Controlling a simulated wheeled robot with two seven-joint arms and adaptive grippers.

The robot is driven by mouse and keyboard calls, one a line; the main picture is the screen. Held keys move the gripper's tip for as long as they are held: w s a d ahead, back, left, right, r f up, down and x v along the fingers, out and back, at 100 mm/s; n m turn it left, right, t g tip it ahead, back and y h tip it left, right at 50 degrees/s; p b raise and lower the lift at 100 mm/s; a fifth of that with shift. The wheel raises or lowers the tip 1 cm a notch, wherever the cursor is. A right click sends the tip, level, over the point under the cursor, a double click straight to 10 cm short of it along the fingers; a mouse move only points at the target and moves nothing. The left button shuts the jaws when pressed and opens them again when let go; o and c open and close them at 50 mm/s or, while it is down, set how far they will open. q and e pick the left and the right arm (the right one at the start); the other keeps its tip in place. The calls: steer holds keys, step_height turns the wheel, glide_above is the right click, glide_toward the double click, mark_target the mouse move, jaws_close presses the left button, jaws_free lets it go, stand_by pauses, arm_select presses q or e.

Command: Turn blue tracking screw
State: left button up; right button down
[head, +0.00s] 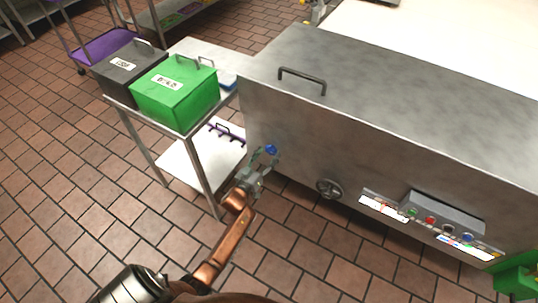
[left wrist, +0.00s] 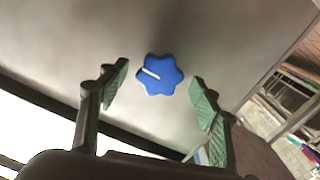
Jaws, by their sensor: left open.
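The blue tracking screw (head: 271,149) is a small lobed knob on the left part of the steel machine's front face. In the left wrist view the blue screw (left wrist: 160,75) shows face on, with a white line pointing to the left. My left gripper (head: 265,156) is right by it in the head view. In the left wrist view my left gripper (left wrist: 160,90) is open, with one green-padded finger on each side of the screw and a gap to both. Contact between fingers and screw does not show. My right gripper is not in view.
The steel machine (head: 400,100) fills the right side, with a handwheel (head: 329,189) and a button panel (head: 445,212) on its front. A steel cart (head: 205,180) with a green box (head: 175,92) and a black box (head: 128,68) stands left. Tiled floor (head: 60,190) is free at lower left.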

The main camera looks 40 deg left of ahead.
arm_select(q)
steer(key=shift+w, duration=0.15)
steer(key=c, duration=1.2)
